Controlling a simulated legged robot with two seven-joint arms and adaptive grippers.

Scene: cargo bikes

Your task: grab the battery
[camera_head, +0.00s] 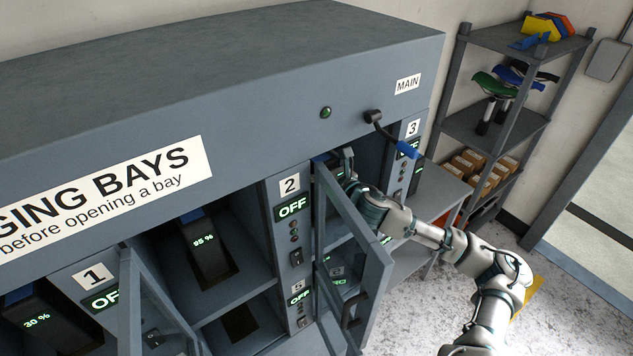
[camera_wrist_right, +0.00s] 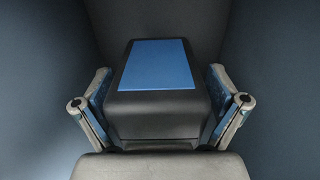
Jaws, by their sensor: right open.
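A black battery with a blue top (camera_wrist_right: 157,65) stands inside a bay in the right wrist view. My right gripper (camera_wrist_right: 160,110) is open, with one finger on each side of the battery's near end. The fingers are close to its sides; I cannot tell if they touch. In the head view my right gripper (camera_head: 346,165) reaches into the bay beside the number 3 label, behind an open door (camera_head: 352,235). The battery there is mostly hidden by the gripper and door. My left gripper is not in view.
Other batteries stand in the bay by label 2 (camera_head: 207,250) and the bay by label 1 (camera_head: 45,320). Another open door (camera_head: 160,305) stands at lower left. A lever with a blue handle (camera_head: 408,150) sticks out above my right wrist. Shelves (camera_head: 495,125) stand at right.

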